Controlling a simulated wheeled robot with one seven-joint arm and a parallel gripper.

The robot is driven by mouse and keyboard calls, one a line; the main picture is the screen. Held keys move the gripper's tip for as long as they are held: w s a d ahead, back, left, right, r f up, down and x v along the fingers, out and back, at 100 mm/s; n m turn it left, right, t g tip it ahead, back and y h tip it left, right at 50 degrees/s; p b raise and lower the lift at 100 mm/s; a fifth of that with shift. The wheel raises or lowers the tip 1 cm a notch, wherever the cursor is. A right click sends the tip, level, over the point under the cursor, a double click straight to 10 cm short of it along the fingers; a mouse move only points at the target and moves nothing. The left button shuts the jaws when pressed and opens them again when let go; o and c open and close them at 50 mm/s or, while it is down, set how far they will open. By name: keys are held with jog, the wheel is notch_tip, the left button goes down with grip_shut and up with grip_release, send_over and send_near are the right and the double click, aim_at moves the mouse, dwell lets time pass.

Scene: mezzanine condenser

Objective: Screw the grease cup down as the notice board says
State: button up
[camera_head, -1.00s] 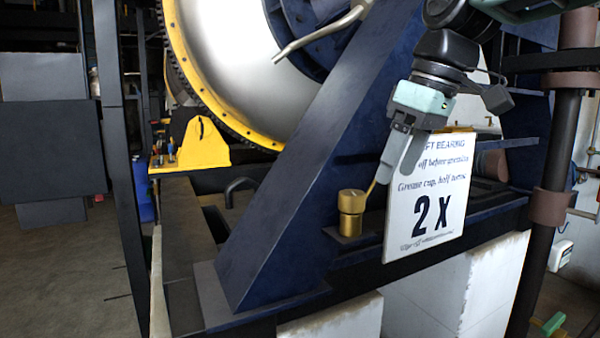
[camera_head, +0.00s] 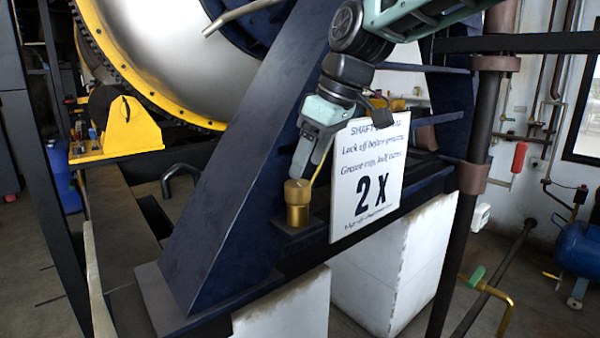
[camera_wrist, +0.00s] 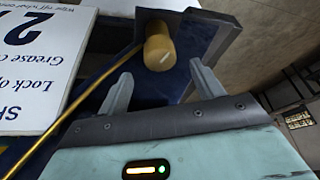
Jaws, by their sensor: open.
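The brass grease cup (camera_head: 297,200) stands upright on a small dark blue ledge beside the slanted blue frame. It also shows in the wrist view (camera_wrist: 159,50), just beyond the fingertips. The white notice board (camera_head: 368,174) stands right of the cup and reads "SHAFT ...", "Lock off before greasing", "Grease cup, half turns:" and a large "2 X"; its smallest line is not clear. My gripper (camera_head: 300,172) hangs above the cup, pointing down. In the wrist view my gripper (camera_wrist: 158,88) has its fingers apart, one to each side of the cup's line, with nothing between them.
The slanted blue frame (camera_head: 235,160) rises close left of the cup. A thin brass pipe (camera_wrist: 75,105) runs from near the cup past the board. A dark upright post (camera_head: 466,180) stands to the right. The big yellow-rimmed wheel (camera_head: 150,85) is behind.

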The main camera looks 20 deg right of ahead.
aim_at(299, 183)
jog(key=shift+p+x, duration=0.55)
jog(key=shift+x, duration=2.1)
jog(key=c, duration=1)
